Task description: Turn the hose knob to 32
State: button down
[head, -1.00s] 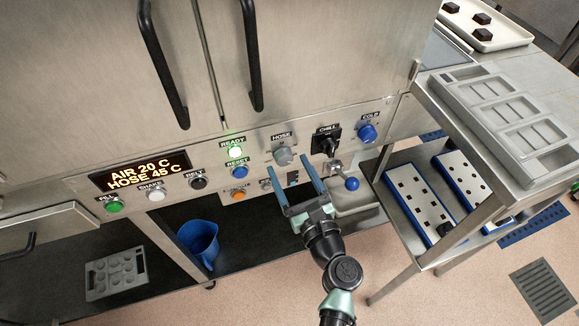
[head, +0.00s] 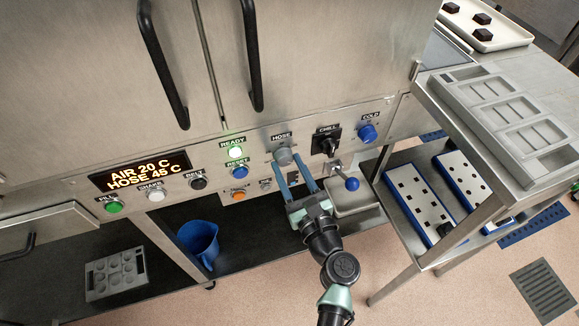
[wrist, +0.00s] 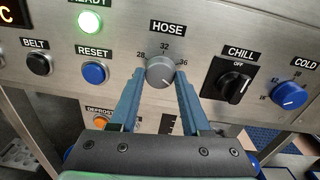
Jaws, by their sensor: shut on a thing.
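The grey hose knob (head: 284,157) sits on the steel panel under its HOSE label. In the wrist view the knob (wrist: 160,71) has the marks 28 at its left, 32 above it and 36 at its right. I cannot clearly tell where its pointer stands. My gripper (head: 287,165) is shut on the knob, with one blue finger at each side of it. The lit display (head: 140,174) reads AIR 20 C and HOSE 45 C.
The black CHILL switch (wrist: 231,83) and the blue COLD knob (wrist: 290,95) are to the right. The blue RESET button (wrist: 94,73) and the lit green READY lamp (wrist: 90,22) are to the left. A blue-balled lever (head: 351,184) stands below right.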

jog(key=n+b, duration=0.2)
jog(key=n, duration=0.3)
jog(key=shift+a+f+n+b, duration=0.1)
jog(key=shift+n+b, duration=0.2)
jog(key=shift+b, duration=0.1)
jog(key=n+b, duration=0.3)
jog(key=n, duration=0.3)
jog(key=n+h+b, duration=0.1)
jog(key=n+b, duration=0.3)
jog(key=n, duration=0.2)
jog(key=shift+f, duration=0.1)
jog(key=n+b, duration=0.4)
jog(key=n, duration=0.1)
jog(key=shift+h, duration=0.3)
jog(key=shift+c, duration=1.8)
grip_release()
